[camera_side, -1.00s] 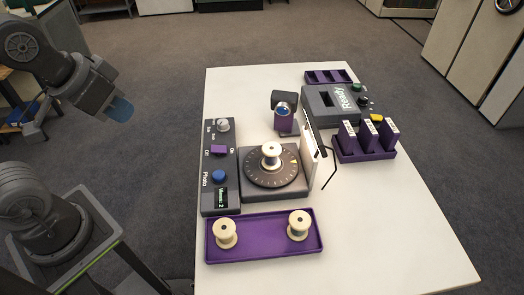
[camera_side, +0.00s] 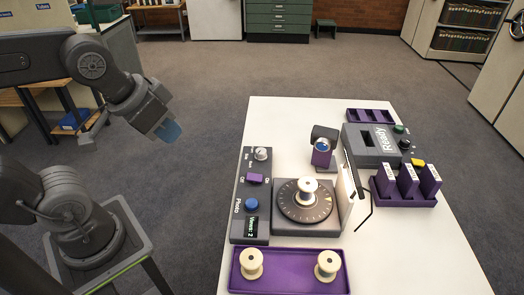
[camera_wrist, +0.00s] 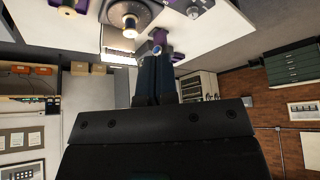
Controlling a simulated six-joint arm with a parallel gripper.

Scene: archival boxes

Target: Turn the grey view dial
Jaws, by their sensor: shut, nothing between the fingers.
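The grey view dial (camera_side: 262,154) is a small pale grey knob at the far end of the dark grey control panel (camera_side: 238,228). Small marks beside it are too fine to read. In the wrist view a pale knob at the top, seemingly this dial (camera_wrist: 193,12), stands beyond the fingers. My gripper (camera_side: 168,130) is shut and empty, high to the left of the table and well apart from the dial. Its closed fingers (camera_wrist: 157,58) show in the wrist view.
A turntable (camera_side: 290,212) with a spool (camera_side: 308,188), a small camera (camera_side: 322,152) and a purple tray (camera_side: 240,279) stand close by. The table's right front is clear.

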